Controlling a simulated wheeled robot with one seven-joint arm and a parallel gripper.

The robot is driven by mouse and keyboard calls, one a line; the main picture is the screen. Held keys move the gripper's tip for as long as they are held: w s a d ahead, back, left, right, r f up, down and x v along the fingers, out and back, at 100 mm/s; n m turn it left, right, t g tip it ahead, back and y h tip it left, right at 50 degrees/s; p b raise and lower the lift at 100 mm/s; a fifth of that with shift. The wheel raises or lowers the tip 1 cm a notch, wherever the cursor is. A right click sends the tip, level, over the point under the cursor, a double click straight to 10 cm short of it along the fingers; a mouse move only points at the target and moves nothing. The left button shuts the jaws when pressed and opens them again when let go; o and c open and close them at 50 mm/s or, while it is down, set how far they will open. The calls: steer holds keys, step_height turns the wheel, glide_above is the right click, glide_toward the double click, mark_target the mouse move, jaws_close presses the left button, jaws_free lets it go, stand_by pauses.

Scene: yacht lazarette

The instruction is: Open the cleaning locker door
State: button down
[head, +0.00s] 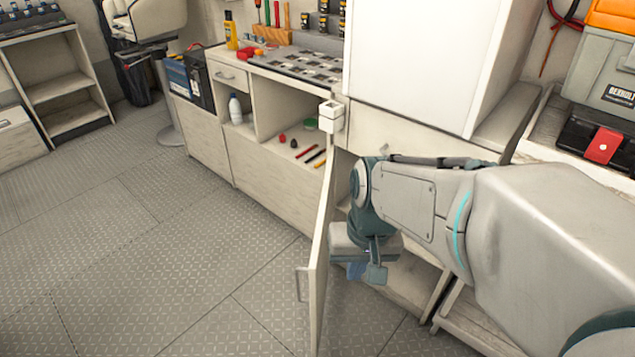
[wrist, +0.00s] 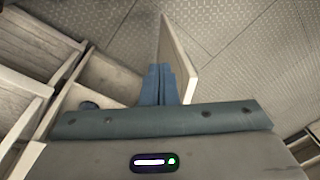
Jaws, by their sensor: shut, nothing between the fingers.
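The cleaning locker door (head: 319,262) is a pale panel under the counter. It stands swung out from the cabinet front, seen nearly edge-on. Its bar handle (head: 301,284) is on the left, outer face. My gripper (head: 366,274) is to the right of the door, on its inner side, in front of the locker opening (head: 405,285). In the wrist view the two blue fingers (wrist: 158,84) are together and empty, beside the door (wrist: 178,55). I cannot tell whether they touch it. My arm hides part of the locker.
A counter (head: 275,78) with open shelves continues to the left of the door. A small white box (head: 331,116) is by the counter's corner. Toolboxes (head: 603,70) stand at the right. The metal floor (head: 150,250) left of the door is clear.

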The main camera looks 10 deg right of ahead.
mark_target(317, 260)
steer(key=w+d+f+m+t+y+p, duration=0.15)
steer(key=w+d+m+y+p, duration=0.25)
steer(key=w+d+m, duration=0.45)
steer(key=w+d+f+m+t+y+p, duration=0.1)
steer(key=w+d+f+m+y+p, duration=0.3)
steer(key=m, duration=0.8)
steer(key=w+a+f+b, duration=0.1)
steer(key=w+a+f, duration=0.1)
steer(key=a, duration=0.3)
steer(key=w+a+f+b, duration=0.1)
steer(key=w+a+f, duration=0.1)
steer(key=a+f, duration=0.2)
steer(key=shift+w+a+f, duration=0.2)
steer(key=shift+w+a, duration=0.05)
steer(key=shift+a, duration=1)
